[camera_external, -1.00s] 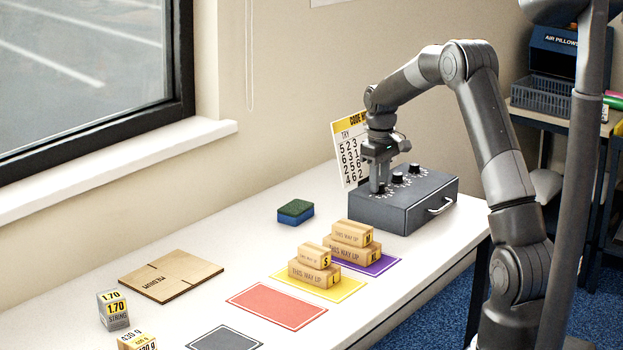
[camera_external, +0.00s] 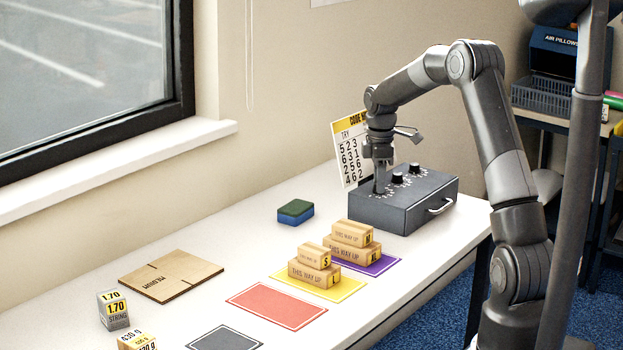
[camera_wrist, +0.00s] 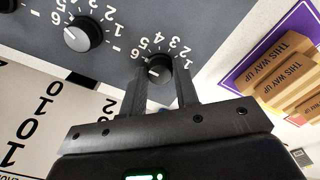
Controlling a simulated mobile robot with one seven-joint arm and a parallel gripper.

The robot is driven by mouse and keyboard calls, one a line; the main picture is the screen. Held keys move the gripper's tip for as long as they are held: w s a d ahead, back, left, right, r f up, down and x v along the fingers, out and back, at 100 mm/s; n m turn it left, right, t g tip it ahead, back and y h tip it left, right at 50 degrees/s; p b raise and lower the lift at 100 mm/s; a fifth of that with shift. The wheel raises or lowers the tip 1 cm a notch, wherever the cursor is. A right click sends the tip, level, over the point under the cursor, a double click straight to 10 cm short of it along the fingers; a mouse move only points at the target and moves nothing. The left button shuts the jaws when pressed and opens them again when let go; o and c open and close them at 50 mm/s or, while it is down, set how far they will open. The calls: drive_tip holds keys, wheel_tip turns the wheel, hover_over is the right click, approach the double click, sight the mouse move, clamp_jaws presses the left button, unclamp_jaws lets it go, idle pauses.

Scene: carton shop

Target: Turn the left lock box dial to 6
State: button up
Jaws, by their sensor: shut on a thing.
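The dark grey lock box (camera_external: 385,212) stands at the far end of the table, with a row of black dials on its top. My gripper (camera_external: 379,190) points down at the left dial, which its fingers largely hide in the external view. In the wrist view my gripper (camera_wrist: 160,82) has one finger on each side of the left dial (camera_wrist: 157,66), shut on it. The numbers 1 to 6 are printed around this dial. A small pale mark shows on the dial's lower left, but which number it points to is hard to tell.
The middle dial (camera_external: 398,178) and right dial (camera_external: 415,169) stand close beside my gripper. A code card (camera_external: 350,153) is upright behind the box. A sponge (camera_external: 295,211) and stacked cartons (camera_external: 352,233) are in front, and the table between them is clear.

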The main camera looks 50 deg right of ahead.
drive_tip(key=shift+n, duration=0.3)
drive_tip(key=o, duration=1)
wheel_tip(320, 180, up, 11)
drive_tip(key=shift+f, duration=0.1)
drive_tip(key=shift+a, duration=0.1)
idle(0.5)
